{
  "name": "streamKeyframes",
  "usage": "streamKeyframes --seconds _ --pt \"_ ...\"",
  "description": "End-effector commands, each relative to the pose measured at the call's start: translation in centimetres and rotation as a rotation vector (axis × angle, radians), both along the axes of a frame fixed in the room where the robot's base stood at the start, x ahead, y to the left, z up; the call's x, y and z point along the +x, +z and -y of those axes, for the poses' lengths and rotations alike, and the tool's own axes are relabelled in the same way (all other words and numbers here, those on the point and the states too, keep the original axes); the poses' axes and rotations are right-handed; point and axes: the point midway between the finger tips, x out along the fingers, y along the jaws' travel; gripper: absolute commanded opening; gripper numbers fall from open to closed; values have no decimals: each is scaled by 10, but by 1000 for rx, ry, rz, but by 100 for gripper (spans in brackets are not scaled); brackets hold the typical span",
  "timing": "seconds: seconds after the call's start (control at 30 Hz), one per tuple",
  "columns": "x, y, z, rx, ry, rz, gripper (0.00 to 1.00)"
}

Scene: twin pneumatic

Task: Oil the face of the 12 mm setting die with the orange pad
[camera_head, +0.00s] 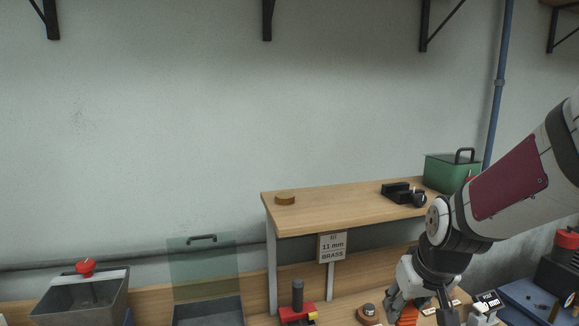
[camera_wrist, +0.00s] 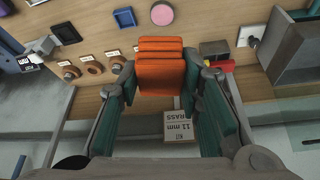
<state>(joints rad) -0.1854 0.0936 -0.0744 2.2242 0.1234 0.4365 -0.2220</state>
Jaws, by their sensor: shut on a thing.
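My gripper (camera_wrist: 160,78) is shut on the orange pad (camera_wrist: 160,62), a ribbed block between the fingertips in the wrist view. In the head view the pad (camera_head: 408,315) shows at the bottom edge, partly cut off, below my gripper (camera_head: 408,301). Several small round brown pieces, perhaps the setting dies, stand in a labelled row on the bench, left of the pad in the wrist view. One such piece (camera_wrist: 70,72) has a grey top; a ring-like one (camera_wrist: 95,68) is beside it. Their labels are too small to read, so I cannot tell which is 12 mm.
A raised wooden shelf (camera_head: 345,203) carries a wooden disc (camera_head: 285,200), a black device (camera_head: 400,193) and a green box (camera_head: 450,172). A red block (camera_head: 298,313) and a clear-lidded tray (camera_head: 207,312) stand left of the pad.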

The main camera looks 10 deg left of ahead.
Motion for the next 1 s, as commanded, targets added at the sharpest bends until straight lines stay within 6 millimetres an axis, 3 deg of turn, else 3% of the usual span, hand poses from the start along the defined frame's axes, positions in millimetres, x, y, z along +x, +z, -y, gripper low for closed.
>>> streamKeyframes --seconds 0.17,0.4,0.6,0.73,1.0 --pt "11 42 -47 2 172 7 10" --pt "30 121 -140 2 521 6 10" --pt "43 177 -206 2 771 3 10" --pt "47 199 -231 1 870 1 10" --pt "53 223 -258 1 973 -1 10"
